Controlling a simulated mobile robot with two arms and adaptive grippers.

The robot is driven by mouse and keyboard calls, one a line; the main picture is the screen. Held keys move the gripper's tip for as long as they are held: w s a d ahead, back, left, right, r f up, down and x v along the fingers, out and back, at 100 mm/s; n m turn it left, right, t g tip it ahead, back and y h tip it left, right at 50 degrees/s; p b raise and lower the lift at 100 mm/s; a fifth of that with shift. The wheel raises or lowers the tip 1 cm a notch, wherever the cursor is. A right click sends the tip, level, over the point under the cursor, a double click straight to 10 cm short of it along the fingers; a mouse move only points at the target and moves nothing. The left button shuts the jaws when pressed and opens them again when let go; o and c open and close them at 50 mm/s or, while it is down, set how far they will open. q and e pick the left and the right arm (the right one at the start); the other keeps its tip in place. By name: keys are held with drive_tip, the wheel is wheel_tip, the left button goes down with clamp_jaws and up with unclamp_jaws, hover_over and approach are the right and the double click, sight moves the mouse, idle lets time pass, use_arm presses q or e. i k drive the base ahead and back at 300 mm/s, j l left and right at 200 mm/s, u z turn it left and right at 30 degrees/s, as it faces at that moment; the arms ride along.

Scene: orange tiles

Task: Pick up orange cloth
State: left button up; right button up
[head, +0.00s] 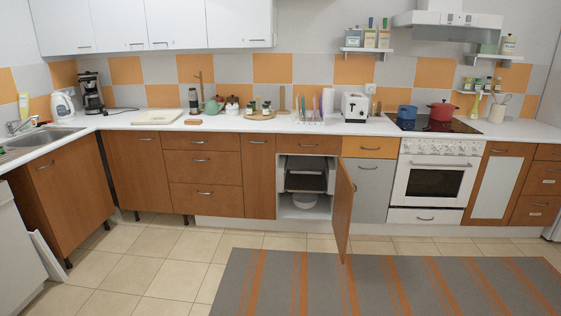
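I cannot make out an orange cloth for certain in the head view. A small reddish item (43,123) lies behind the sink at the far left, too small to identify. A small brown item (192,121) lies on the counter in front of the dark grinder, also unclear. Neither of my grippers is in view.
The white counter (245,124) holds a toaster (355,107) and a coffee maker (91,93). A red pot (442,111) is on the stove. A striped rug (390,283) covers the floor at front right.

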sight(189, 121)
drive_tip(key=i+u, duration=0.15)
drive_tip(key=i, duration=0.4)
drive_tip(key=i+j+u, duration=0.15)
drive_tip(key=i, duration=0.35)
drive_tip(key=i+l+u, duration=0.15)
drive_tip(key=i, duration=0.4)
drive_tip(key=i+l+u, duration=0.15)
drive_tip(key=i, duration=0.4)
drive_tip(key=i+l+u, duration=0.15)
drive_tip(key=i, duration=0.35)
drive_tip(key=i+u, duration=0.2)
drive_tip(key=i, duration=0.25)
drive_tip(key=i+l+u, duration=0.1)
drive_tip(key=i+u, duration=0.15)
drive_tip(key=i, duration=0.15)
drive_tip(key=i+l+u, duration=0.2)
drive_tip(key=i, duration=0.2)
drive_tip(key=i+l+u, duration=0.2)
drive_tip(key=i, duration=0.2)
